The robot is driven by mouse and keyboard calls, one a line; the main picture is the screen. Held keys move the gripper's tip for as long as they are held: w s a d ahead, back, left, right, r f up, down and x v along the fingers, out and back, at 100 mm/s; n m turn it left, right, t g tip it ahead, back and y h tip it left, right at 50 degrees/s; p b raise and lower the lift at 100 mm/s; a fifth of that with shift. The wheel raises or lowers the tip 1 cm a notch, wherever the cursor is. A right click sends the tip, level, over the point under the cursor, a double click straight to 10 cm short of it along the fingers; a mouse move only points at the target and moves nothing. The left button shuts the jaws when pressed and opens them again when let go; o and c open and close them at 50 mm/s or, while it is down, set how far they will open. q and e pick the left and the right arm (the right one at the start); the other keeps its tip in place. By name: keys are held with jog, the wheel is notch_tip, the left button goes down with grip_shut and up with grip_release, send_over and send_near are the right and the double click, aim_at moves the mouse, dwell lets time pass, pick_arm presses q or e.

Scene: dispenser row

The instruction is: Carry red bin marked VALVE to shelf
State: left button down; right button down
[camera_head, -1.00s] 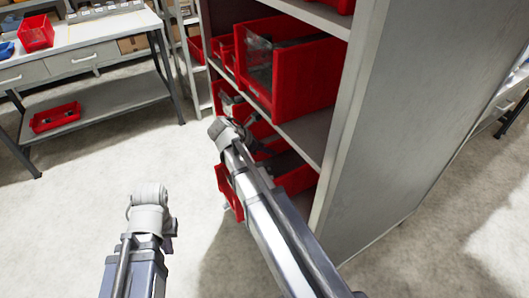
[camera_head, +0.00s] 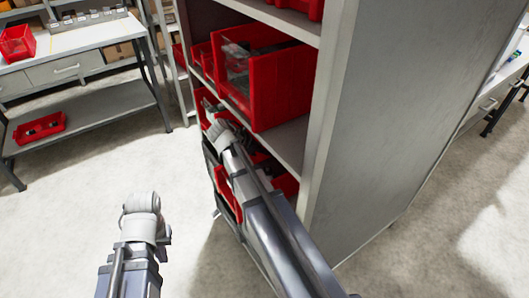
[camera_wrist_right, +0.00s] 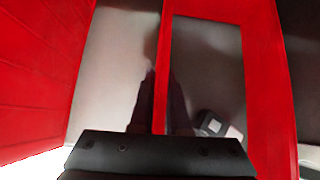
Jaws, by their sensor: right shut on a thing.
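In the right wrist view my right gripper (camera_wrist_right: 160,92) has its dark fingers on both sides of a thin red bin wall (camera_wrist_right: 161,45), shut on it. Inside that red bin a small dark and light part (camera_wrist_right: 212,125) shows. In the head view my right arm reaches to the lower part of a shelf unit (camera_head: 375,110), and its fingers are hidden there. Red bins (camera_head: 228,192) show beside and below that arm. No VALVE marking is readable. My left gripper (camera_head: 142,226) hangs over the floor, apart from everything; its fingers cannot be made out.
A large red bin (camera_head: 280,90) with a clear front stands on the shelf above my right arm. A workbench (camera_head: 75,45) at the back left holds a red bin (camera_head: 17,43); another red bin (camera_head: 40,126) lies on its lower shelf. Open floor (camera_head: 70,220) lies left of the unit.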

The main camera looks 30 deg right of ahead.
jog(key=shift+f, duration=0.25)
jog(key=shift+a, duration=0.25)
jog(key=c, duration=1.4)
grip_release()
jog(key=shift+d, duration=0.15)
jog(key=o, duration=0.5)
pick_arm(q)
jog(key=shift+a+f, duration=0.25)
jog(key=shift+a, duration=0.05)
pick_arm(e)
jog(key=shift+r, duration=0.1)
jog(key=shift+a+r, duration=0.2)
jog(key=shift+a+r+p, duration=0.35)
jog(key=shift+r+p, duration=0.1)
jog(key=shift+p, duration=0.2)
pick_arm(q)
jog(key=shift+r+b, duration=0.3)
jog(key=shift+r, duration=0.1)
pick_arm(e)
jog(key=a, duration=0.8)
jog(key=s+a, duration=0.1)
jog(key=a, duration=0.3)
jog(key=shift+f, duration=0.3)
